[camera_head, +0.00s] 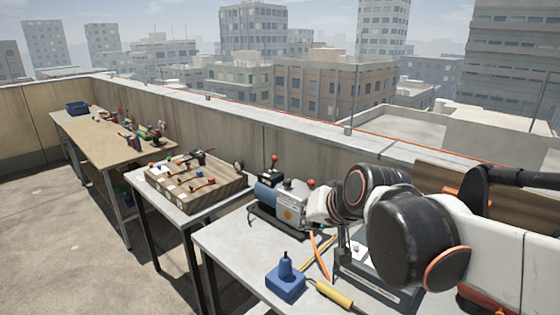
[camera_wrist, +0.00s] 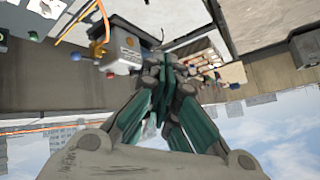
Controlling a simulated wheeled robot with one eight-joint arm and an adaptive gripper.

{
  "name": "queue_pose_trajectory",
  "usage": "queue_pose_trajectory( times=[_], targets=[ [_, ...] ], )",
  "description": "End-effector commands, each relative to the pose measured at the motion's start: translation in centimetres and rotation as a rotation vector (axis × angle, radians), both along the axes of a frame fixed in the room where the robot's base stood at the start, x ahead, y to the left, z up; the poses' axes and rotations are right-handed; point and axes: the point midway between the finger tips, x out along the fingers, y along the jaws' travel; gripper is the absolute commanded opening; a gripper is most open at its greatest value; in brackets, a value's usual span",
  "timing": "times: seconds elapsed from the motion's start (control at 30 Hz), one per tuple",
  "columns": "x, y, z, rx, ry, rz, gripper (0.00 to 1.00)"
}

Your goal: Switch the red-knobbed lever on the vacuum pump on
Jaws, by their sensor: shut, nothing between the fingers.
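The vacuum pump (camera_head: 290,207) stands on the near grey table, with a grey body and a blue motor at its left end. A red knob (camera_head: 311,183) shows at its right upper side, close to my arm's end. Its stalk is barely visible, so I cannot tell the lever's position. A second, darker knob (camera_head: 274,160) stands upright above the pump. In the wrist view, the pump's grey box (camera_wrist: 122,50) is left of my gripper (camera_wrist: 168,62). The gripper's dark green fingers are shut and empty, pointing past the pump; I cannot tell whether they touch it.
A blue block with a knob (camera_head: 285,280) and a yellow-handled tool (camera_head: 334,295) lie at the table's front. A grey case (camera_head: 375,287) sits under my arm. A wooden tray (camera_head: 222,196) stands on the table to the left. A parapet wall (camera_head: 285,145) runs behind.

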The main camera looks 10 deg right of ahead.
Motion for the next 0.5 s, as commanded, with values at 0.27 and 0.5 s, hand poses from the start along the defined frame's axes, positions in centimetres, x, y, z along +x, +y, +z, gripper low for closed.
queue_pose_trajectory(
  times=[0.27,0.5],
  targets=[
    [7.5,0.6,2.4,0.151,-0.057,-0.068,0.00],
    [13.7,0.7,3.5,0.282,-0.103,-0.129,0.00]
  ],
)
